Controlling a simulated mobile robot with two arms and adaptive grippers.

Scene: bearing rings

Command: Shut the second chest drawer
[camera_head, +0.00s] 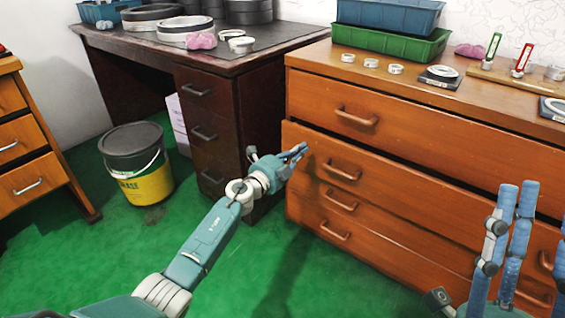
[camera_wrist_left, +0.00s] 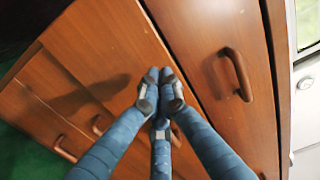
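The wooden chest's second drawer (camera_head: 400,190) stands out a little from the chest, with a dark gap above its front; it also shows in the left wrist view (camera_wrist_left: 105,35). Its handle (camera_head: 341,172) shows in the head view. My left gripper (camera_head: 301,152) is at the left end of this drawer front, with its fingertips drawn together and nothing seen between them. In the left wrist view the fingertips (camera_wrist_left: 160,82) overlap the drawer front; contact cannot be told. My right gripper (camera_head: 518,215) is at the lower right, fingers up, spread and empty.
The top drawer (camera_head: 420,125) looks closed. Rings, a green crate (camera_head: 390,45) and small instruments stand on the chest top. A dark desk (camera_head: 210,110) and a black-and-yellow bucket (camera_head: 138,165) stand to the left. Green floor is clear in front of the chest.

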